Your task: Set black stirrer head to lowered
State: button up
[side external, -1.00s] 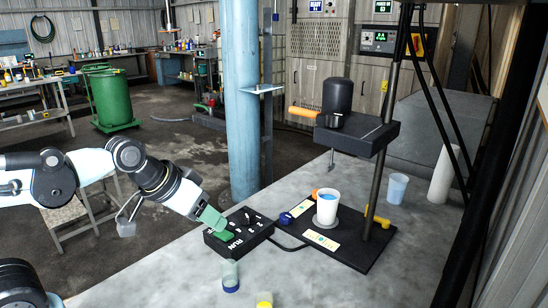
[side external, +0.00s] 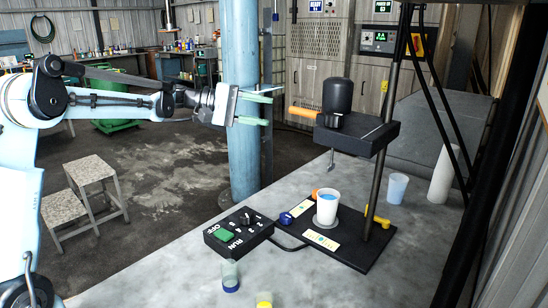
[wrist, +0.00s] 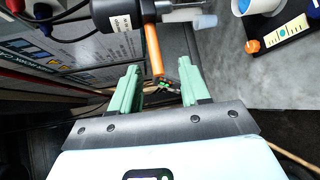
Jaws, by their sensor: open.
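The black stirrer head (side external: 337,95) sits on a dark carriage (side external: 357,138) on a vertical rod, with an orange handle (side external: 302,113) pointing left. Its thin stirrer (side external: 331,163) hangs above a white cup of blue liquid (side external: 326,208), clear of the rim. My gripper (side external: 271,111) has green fingers, spread apart and empty, left of the orange handle with a gap to it. In the wrist view the head (wrist: 118,15) is at the top, and the handle (wrist: 153,48) points down toward the space between my fingertips (wrist: 160,70).
A black control box (side external: 238,233) with a green RUN button and a knob lies on the grey bench (side external: 165,262). A blue column (side external: 241,150) stands behind my gripper. Small cups stand at the front.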

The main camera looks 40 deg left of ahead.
aim_at(299, 112)
jog(key=x, duration=0.7)
jog(key=w+a+r+x, duration=0.1)
jog(key=x, duration=0.3)
jog(key=shift+w+d, duration=0.2)
jog(key=shift+w, duration=0.1)
jog(key=shift+t, duration=0.3)
grip_shut()
jog(key=shift+f, duration=0.1)
